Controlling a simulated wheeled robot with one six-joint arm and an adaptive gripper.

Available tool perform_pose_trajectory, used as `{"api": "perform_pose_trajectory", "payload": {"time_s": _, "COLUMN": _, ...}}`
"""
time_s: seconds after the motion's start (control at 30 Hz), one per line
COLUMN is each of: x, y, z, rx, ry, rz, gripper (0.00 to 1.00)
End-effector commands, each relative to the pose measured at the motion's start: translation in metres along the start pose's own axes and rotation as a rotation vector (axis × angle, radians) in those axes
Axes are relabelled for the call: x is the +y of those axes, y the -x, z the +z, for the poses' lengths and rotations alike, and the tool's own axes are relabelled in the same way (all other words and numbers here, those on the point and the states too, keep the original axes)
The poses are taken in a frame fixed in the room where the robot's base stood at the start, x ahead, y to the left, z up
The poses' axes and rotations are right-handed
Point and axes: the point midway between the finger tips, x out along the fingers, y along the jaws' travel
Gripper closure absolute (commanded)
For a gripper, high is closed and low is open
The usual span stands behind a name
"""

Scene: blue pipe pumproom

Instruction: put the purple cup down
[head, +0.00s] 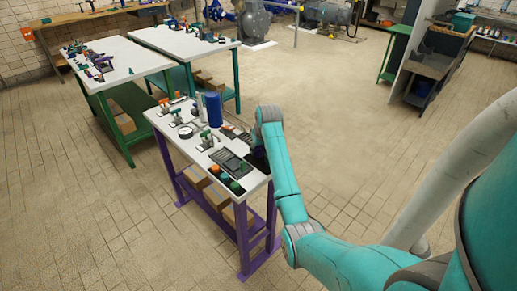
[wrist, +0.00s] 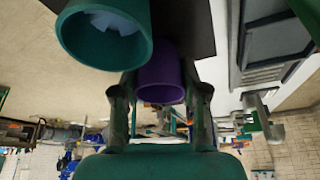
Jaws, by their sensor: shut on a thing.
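The purple cup (wrist: 160,68) is between the two fingers of my gripper (wrist: 160,93) in the wrist view, and the gripper is shut on it. A larger-looking teal cup (wrist: 105,35) is close to it at the upper left, its open mouth showing something pale inside. A flat black surface (wrist: 190,25) lies behind the purple cup; I cannot tell whether the cup touches it.
The tabletop holds a blue cylinder (head: 213,109), a round gauge (head: 186,132), a dark tray (head: 231,162) and several small fittings. Two green-legged tables (head: 115,55) stand behind it. Wide tiled floor is clear to the right.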

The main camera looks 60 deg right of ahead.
Motion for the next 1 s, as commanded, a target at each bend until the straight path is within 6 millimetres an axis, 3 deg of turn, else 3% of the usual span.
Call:
{"api": "perform_pose_trajectory", "payload": {"time_s": 0.3, "x": 0.000, "y": -0.002, "z": 0.001, "rx": 0.000, "ry": 0.000, "rz": 0.000, "gripper": 0.91}}
{"api": "perform_pose_trajectory", "payload": {"time_s": 0.33, "x": 0.000, "y": -0.003, "z": 0.001, "rx": 0.000, "ry": 0.000, "rz": 0.000, "gripper": 0.53}}
{"api": "perform_pose_trajectory", "payload": {"time_s": 0.43, "x": 0.000, "y": -0.002, "z": 0.001, "rx": 0.000, "ry": 0.000, "rz": 0.000, "gripper": 0.31}}
{"api": "perform_pose_trajectory", "payload": {"time_s": 0.77, "x": 0.000, "y": 0.000, "z": 0.000, "rx": 0.001, "ry": 0.000, "rz": 0.000, "gripper": 0.31}}
{"api": "perform_pose_trajectory", "payload": {"time_s": 1.0, "x": 0.000, "y": 0.027, "z": -0.001, "rx": 0.004, "ry": 0.000, "rz": 0.001, "gripper": 0.31}}
